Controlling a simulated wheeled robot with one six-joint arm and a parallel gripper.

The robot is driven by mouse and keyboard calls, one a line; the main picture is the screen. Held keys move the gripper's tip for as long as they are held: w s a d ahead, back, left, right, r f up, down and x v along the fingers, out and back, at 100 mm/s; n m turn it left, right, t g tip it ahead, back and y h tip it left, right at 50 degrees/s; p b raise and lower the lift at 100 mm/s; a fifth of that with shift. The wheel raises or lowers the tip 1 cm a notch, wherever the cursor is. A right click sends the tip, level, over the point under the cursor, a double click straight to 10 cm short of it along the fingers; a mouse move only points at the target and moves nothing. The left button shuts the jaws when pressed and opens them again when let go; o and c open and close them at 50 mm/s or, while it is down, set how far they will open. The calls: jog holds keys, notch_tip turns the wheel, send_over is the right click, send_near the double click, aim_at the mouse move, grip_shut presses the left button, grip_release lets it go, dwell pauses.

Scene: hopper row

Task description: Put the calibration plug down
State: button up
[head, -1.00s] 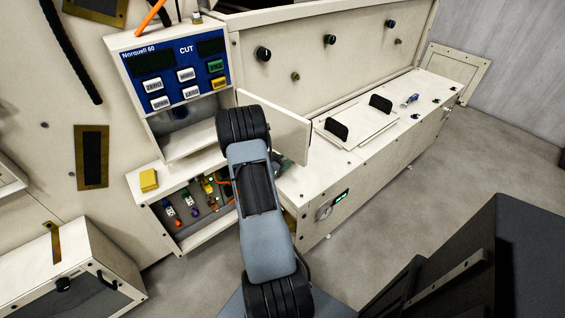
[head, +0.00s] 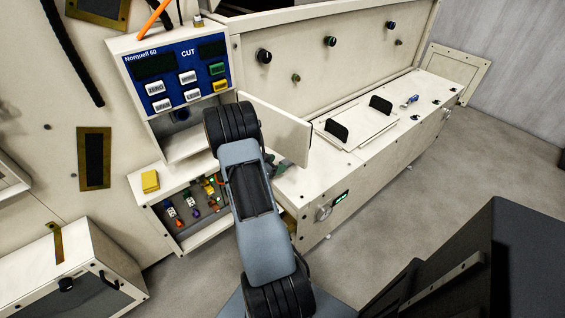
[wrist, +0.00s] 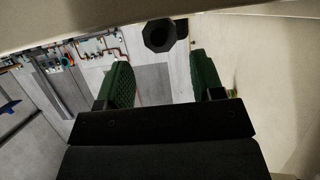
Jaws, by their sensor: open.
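My gripper (wrist: 162,66) is open in the wrist view, with its two dark green finger pads apart and nothing between them. A dark, many-sided round piece (wrist: 158,35) shows just past the fingertips, near the cream edge. I cannot tell for sure whether it is the calibration plug. In the head view, a dark round piece (head: 181,114) sits in the recess below the blue control panel (head: 178,78). I cannot tell whether it is the same piece. My arm hides most of my gripper in the head view.
An open cream door (head: 278,130) stands right of the recess. The long bench (head: 350,160) carries a plate with two black handles (head: 380,104) and a small blue item (head: 411,100).

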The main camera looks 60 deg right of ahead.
jog(key=v, duration=0.8)
jog(key=shift+p, duration=0.45)
jog(key=shift+w+d+r, duration=0.1)
